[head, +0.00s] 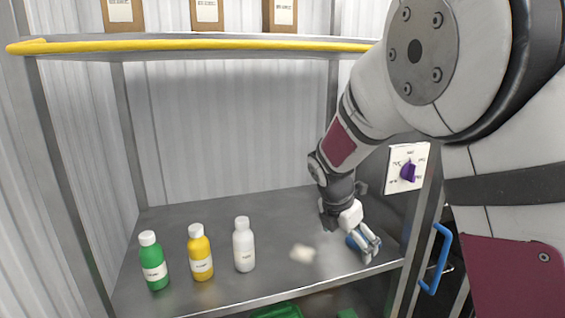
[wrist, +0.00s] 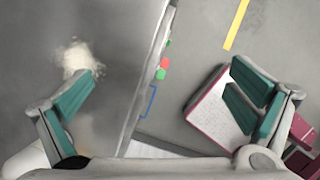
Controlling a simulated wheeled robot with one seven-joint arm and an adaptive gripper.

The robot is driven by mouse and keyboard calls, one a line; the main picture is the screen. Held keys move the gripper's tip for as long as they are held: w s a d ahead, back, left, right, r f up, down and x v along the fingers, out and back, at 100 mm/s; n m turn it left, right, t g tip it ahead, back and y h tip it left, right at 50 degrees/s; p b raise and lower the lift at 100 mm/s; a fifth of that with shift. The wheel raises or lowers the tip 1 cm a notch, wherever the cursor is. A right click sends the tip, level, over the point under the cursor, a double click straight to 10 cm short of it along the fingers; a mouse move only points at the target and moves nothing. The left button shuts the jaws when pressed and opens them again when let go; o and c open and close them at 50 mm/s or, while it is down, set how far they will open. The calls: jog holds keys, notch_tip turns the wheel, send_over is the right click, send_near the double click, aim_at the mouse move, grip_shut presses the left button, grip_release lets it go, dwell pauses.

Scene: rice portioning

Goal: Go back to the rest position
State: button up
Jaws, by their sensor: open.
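My gripper (head: 368,248) hangs from my arm over the right front part of the metal shelf in the head view. In the wrist view my gripper (wrist: 165,78) has its two teal-padded fingers spread wide, with nothing held between them. A small pale pile that looks like rice (head: 302,254) lies on the shelf to the left of the gripper. This pile (wrist: 77,58) also shows in the wrist view, just beyond the left fingertip and apart from it.
A green bottle (head: 154,262), a yellow bottle (head: 200,254) and a white bottle (head: 243,246) stand upright on the left part of the shelf. A yellow-edged upper shelf (head: 200,46) spans above. A purple knob (head: 408,172) and blue handle (head: 436,260) are at the right.

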jog(key=s+d+r+m+y, duration=0.2)
jog(key=s+d+r+m, duration=0.2)
jog(key=s+r+m, duration=0.9)
jog(key=s+m+t+y, duration=0.1)
jog(key=s+m+t, duration=0.1)
jog(key=s+m, duration=1)
jog(key=s, duration=0.5)
jog(key=shift+s+m, duration=0.3)
jog(key=shift+s, duration=0.1)
jog(key=shift+a+r, duration=0.1)
jog(key=shift+r, duration=0.05)
jog(key=shift+c, duration=0.2)
